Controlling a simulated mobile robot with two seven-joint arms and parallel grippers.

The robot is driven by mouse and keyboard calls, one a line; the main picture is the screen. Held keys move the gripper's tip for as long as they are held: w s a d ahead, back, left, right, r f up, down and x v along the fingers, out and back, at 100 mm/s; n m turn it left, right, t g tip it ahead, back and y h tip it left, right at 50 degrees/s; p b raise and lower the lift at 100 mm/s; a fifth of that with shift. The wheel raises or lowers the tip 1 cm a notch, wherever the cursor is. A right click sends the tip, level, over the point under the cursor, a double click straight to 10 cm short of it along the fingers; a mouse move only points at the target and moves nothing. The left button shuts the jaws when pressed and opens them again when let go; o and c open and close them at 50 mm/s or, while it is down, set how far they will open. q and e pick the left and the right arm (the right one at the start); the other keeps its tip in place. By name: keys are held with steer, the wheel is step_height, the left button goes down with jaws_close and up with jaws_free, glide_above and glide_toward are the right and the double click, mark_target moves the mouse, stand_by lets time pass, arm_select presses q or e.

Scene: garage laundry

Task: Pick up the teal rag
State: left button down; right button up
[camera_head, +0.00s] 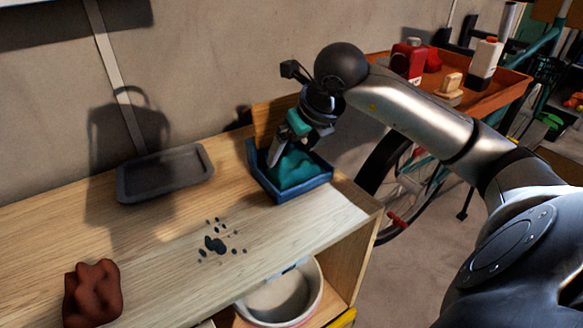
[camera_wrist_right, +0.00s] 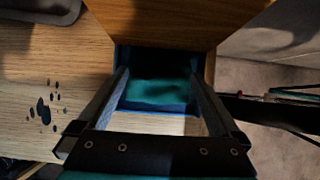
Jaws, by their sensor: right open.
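The teal rag (camera_head: 292,170) lies bunched in a small blue bin (camera_head: 297,192) near the right end of the wooden bench top. In the right wrist view the rag (camera_wrist_right: 160,92) shows between my fingers, inside the dark blue bin (camera_wrist_right: 180,106). My right gripper (camera_head: 276,156) points down above the bin, with its fingertips close to the rag. In the right wrist view the gripper (camera_wrist_right: 160,78) is open, one finger on each side of the rag. I cannot tell whether the fingers touch it. My left gripper is not in view.
A grey tray (camera_head: 165,173) sits left on the bench top (camera_head: 150,240). Dark spots (camera_head: 215,243) mark the middle, and a reddish-brown cloth (camera_head: 92,293) lies front left. A wooden board (camera_head: 272,118) stands behind the bin. A white bucket (camera_head: 283,300) is below.

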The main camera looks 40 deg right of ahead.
steer(key=c, duration=1.1)
steer(key=shift+d+r, duration=0.1)
steer(key=shift+r, duration=0.05)
